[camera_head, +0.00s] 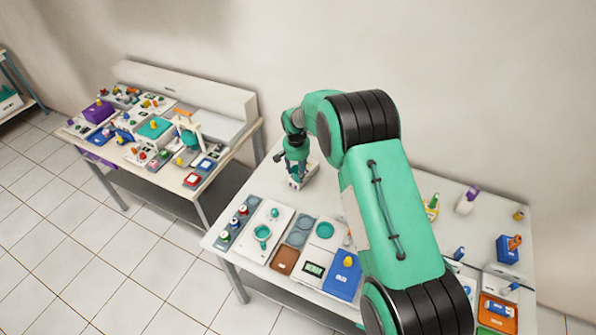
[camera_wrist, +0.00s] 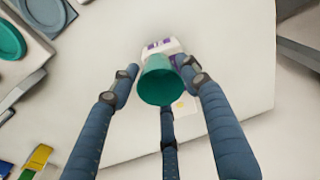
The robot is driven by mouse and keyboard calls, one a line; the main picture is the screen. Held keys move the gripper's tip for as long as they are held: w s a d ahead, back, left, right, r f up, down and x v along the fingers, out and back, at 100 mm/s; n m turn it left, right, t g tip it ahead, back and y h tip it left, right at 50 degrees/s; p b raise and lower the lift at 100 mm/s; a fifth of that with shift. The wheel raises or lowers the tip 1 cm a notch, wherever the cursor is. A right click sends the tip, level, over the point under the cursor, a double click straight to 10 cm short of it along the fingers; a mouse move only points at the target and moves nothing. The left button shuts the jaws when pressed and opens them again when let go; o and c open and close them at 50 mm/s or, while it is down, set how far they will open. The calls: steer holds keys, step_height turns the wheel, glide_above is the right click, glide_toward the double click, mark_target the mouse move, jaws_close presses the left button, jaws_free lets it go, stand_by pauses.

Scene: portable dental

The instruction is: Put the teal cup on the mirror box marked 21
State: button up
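The teal cup (camera_wrist: 160,84) is in the middle of the wrist view, its open rim towards the camera. A white box with purple marks (camera_wrist: 163,46) is just beyond its far side; the white box shows in the head view (camera_head: 302,179) at the table's back left. I cannot read a 21 on it, nor tell whether the cup rests on it or is just above. My gripper (camera_wrist: 160,76) has fingers around the cup, close to its wall; whether they press on it is unclear. In the head view my gripper (camera_head: 297,168) points down over the box and hides the cup.
Bare table lies around the white box. A second crowded table (camera_head: 225,158) stands left, across a gap.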

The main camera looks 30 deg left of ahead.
mark_target(297, 181)
steer(key=shift+o, duration=0.6)
steer(key=shift+r, duration=0.15)
step_height(297, 181, up, 12)
steer(key=s, duration=0.1)
steer(key=shift+p, duration=0.35)
steer(key=shift+s, duration=0.1)
stand_by(0.3)
steer(key=shift+d+r, duration=0.1)
